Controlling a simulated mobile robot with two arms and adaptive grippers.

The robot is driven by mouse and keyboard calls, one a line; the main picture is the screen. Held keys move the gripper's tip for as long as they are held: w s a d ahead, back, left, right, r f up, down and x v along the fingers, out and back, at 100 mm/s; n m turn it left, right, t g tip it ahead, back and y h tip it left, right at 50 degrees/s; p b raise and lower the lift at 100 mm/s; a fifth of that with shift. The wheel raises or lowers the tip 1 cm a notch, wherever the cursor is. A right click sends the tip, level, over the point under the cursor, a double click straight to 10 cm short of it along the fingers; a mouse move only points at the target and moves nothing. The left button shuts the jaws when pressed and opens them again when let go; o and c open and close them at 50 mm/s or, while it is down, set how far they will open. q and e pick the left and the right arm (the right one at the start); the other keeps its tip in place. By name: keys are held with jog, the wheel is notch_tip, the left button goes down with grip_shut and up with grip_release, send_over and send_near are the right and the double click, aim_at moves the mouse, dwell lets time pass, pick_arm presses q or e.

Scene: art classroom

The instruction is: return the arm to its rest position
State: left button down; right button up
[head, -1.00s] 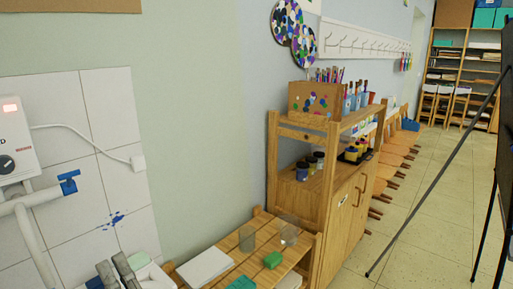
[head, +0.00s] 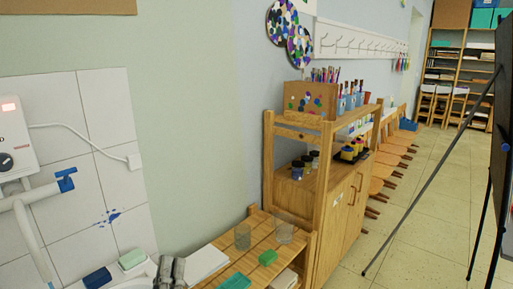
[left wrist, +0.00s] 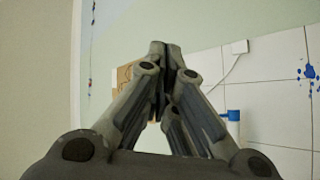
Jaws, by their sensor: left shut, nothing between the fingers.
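My left gripper (head: 170,272) shows at the bottom edge of the head view, in front of the sink's right end and left of the white paper stack. In the left wrist view (left wrist: 165,70) its fingers meet at the tips, with nothing between them. Behind the fingers in that view are the tiled wall and the blue tap handle (left wrist: 231,115). The rest of the left arm is below the head view. My right gripper does not show in either view.
The sink (head: 138,279) holds a blue block (head: 97,278) and a green-white sponge (head: 132,259) on its rim. A slatted wooden bench (head: 262,243) carries clear cups, green items and white paper (head: 204,262). A wooden cabinet (head: 338,215) stands beyond. A black easel leg (head: 430,175) slants at right.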

pick_arm(q)
jog(key=s+d+f+m+g+h, duration=0.2)
jog(key=s+f+m+g+h, duration=0.1)
jog(key=f+m+g, duration=0.4)
jog(key=s+d+f+m+g+h, duration=0.2)
jog(key=s+d+f+g, duration=0.15)
jog(key=f, duration=0.65)
jog(key=s+a+f+m+g+y, duration=0.1)
jog(key=s+a+f+g, duration=0.25)
jog(key=s, duration=0.25)
jog(key=s+a+f+g+y, duration=0.2)
jog(key=s+f+g, duration=0.15)
jog(key=s, duration=0.35)
jog(key=s+a+f+m+g+y, duration=0.1)
jog(key=s+a+f+g, duration=0.1)
jog(key=s+a+g, duration=0.3)
notch_tip(320, 180, down, 27)
jog(key=s+d, duration=0.2)
jog(key=s+a+f, duration=0.3)
jog(key=s+f, duration=1.2)
jog(key=s, duration=0.1)
jog(key=shift+s+f+g+y, duration=0.3)
jog(key=shift+s+g, duration=0.1)
jog(key=shift+g, duration=0.05)
